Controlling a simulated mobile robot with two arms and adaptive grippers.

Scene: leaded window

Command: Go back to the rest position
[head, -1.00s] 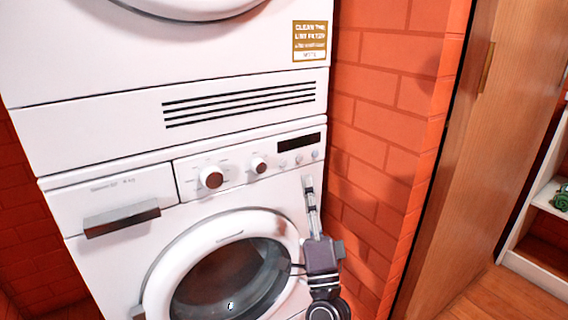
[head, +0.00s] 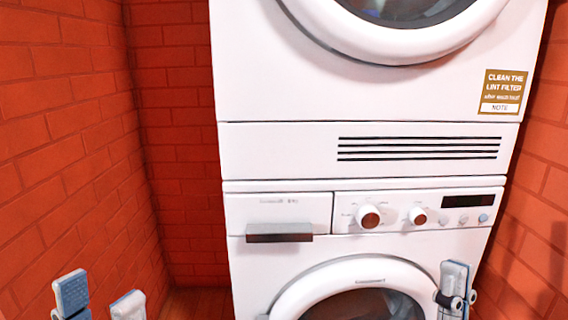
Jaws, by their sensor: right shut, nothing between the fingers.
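My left gripper (head: 99,298) is at the lower left. Its two pale blue-grey fingers stand apart, with nothing seen between them, in front of the brick wall. My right gripper (head: 454,289) is at the lower right, shut and empty. It overlaps the right rim of the washer's round door and the washer front; I cannot tell whether it touches them. The white washing machine (head: 250,265) has a closed-looking door (head: 300,290), two brown knobs and small buttons, the rightmost bluish. The lower parts of both arms are out of frame.
A white dryer (head: 270,90) with a lint-filter label (head: 504,91) stands on top of the washer. Orange brick walls (head: 60,150) rise on the left and right. A little wooden floor (head: 197,302) shows left of the washer.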

